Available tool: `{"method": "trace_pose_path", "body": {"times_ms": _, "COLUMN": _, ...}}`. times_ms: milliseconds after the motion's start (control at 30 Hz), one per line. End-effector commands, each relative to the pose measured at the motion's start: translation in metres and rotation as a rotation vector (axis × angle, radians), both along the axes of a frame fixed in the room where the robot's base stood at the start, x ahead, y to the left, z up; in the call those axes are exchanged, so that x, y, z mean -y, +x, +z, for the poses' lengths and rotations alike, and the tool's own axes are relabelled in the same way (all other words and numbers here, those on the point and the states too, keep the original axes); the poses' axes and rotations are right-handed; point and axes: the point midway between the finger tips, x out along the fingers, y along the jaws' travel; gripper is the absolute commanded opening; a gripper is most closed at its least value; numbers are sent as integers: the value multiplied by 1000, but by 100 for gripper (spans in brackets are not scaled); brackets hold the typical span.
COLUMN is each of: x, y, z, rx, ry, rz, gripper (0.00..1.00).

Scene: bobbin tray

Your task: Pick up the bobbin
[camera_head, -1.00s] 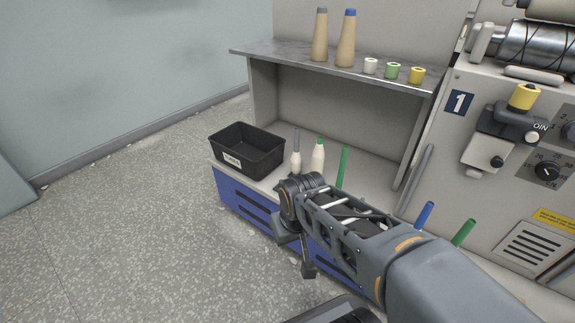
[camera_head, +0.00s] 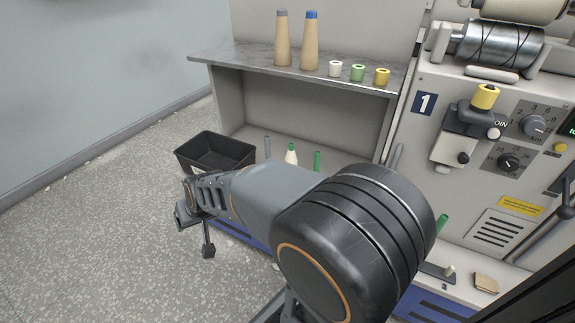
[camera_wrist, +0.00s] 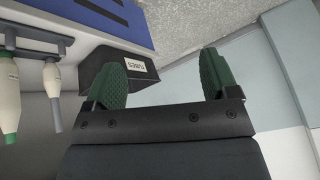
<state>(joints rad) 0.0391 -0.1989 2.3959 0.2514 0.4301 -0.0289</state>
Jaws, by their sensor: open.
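A cream bobbin with a green tip (camera_head: 290,156) stands upright on the lower shelf, its base hidden behind my arm. Left of it, the grey tip of a second bobbin (camera_head: 267,146) shows; its body is hidden in the head view. In the wrist view the green-tipped bobbin (camera_wrist: 8,98) and the grey-tipped bobbin (camera_wrist: 53,92) are at the left edge, pointing down in the picture. My gripper (camera_wrist: 163,60) is open with nothing between its green fingers. It is apart from the bobbins, in front of the bin; it also shows in the head view (camera_head: 195,233).
A black bin (camera_head: 213,154), labelled "TUBES" in the wrist view, stands left of the bobbins. A green tube (camera_head: 317,160) stands to their right. The upper shelf (camera_head: 230,57) holds two tan cones and three small spools. The floor at left is clear.

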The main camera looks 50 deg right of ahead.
Motion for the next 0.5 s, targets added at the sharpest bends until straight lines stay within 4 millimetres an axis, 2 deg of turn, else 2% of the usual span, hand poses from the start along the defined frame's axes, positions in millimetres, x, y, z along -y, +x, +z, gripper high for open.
{"method": "trace_pose_path", "body": {"times_ms": 33, "x": 8, "y": 30, "z": 4, "rx": 62, "ry": 26, "rz": -80, "gripper": 81}}
{"method": "trace_pose_path", "body": {"times_ms": 100, "x": 28, "y": 71, "z": 1, "rx": 175, "ry": 41, "rz": -217, "gripper": 81}}
{"method": "trace_pose_path", "body": {"times_ms": 167, "x": 51, "y": 99, "z": -5, "rx": 266, "ry": 27, "rz": -347, "gripper": 81}}
{"method": "trace_pose_path", "body": {"times_ms": 233, "x": 84, "y": 122, "z": -15, "rx": 362, "ry": -19, "rz": -505, "gripper": 81}}
{"method": "trace_pose_path", "body": {"times_ms": 300, "x": 119, "y": 133, "z": -28, "rx": 443, "ry": -95, "rz": -658, "gripper": 81}}
{"method": "trace_pose_path", "body": {"times_ms": 367, "x": 148, "y": 133, "z": -39, "rx": 499, "ry": -181, "rz": -782, "gripper": 81}}
{"method": "trace_pose_path", "body": {"times_ms": 400, "x": 166, "y": 129, "z": -46, "rx": 531, "ry": -247, "rz": -857, "gripper": 81}}
{"method": "trace_pose_path", "body": {"times_ms": 500, "x": 203, "y": 109, "z": -62, "rx": 587, "ry": -423, "rz": -1015, "gripper": 81}}
